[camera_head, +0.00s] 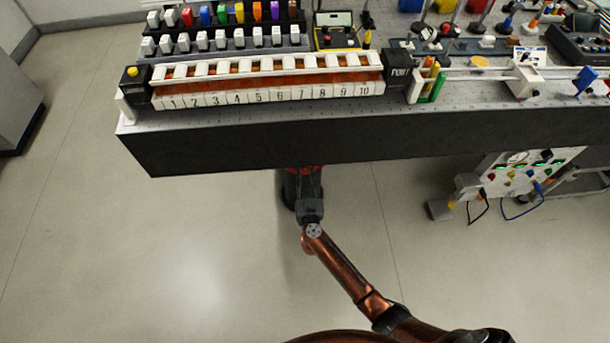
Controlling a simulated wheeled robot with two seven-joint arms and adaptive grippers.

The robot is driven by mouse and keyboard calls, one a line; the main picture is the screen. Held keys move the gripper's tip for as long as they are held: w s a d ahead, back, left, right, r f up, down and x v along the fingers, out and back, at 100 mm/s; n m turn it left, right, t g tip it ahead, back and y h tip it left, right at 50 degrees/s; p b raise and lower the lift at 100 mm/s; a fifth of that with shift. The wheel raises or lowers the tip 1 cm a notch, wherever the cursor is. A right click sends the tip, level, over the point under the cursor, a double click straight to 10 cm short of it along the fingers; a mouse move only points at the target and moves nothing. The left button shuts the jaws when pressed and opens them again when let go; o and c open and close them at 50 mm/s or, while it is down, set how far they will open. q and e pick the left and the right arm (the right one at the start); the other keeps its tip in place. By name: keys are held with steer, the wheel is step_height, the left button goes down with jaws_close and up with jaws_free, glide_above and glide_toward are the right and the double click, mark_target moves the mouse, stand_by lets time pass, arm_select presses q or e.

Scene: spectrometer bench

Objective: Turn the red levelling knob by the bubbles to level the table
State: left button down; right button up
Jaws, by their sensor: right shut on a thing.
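My right arm reaches up from the bottom right, and my right gripper (303,183) is at the bench's lower front edge, partly hidden beneath it. A little red shows at its far end just under the edge, which I take for the red levelling knob (310,168). The gripper is shut on it, though the fingertips are mostly hidden. The bench (380,140) has a perforated top and a dark front face. I cannot make out the bubbles. My left gripper is not in view.
A white numbered rack (270,97) stands along the bench's front edge, with rows of coloured and white blocks behind it. A white rail instrument (525,75) stands at the right. A panel with cables (515,175) is below the bench at right. The floor at left is clear.

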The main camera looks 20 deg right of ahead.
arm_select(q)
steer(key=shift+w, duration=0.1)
arm_select(e)
jaws_close()
steer(key=m+p, duration=0.2)
steer(key=m, duration=0.1)
steer(key=shift+a+r+m, duration=0.1)
steer(key=shift+a+m, duration=0.05)
steer(key=shift+m, duration=1.25)
arm_select(q)
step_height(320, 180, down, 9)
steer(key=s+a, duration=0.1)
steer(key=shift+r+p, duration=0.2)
steer(key=shift+p, duration=0.1)
arm_select(e)
steer(key=shift+m, duration=1)
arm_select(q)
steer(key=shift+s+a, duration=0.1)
arm_select(e)
steer(key=o, duration=1.1)
jaws_free()
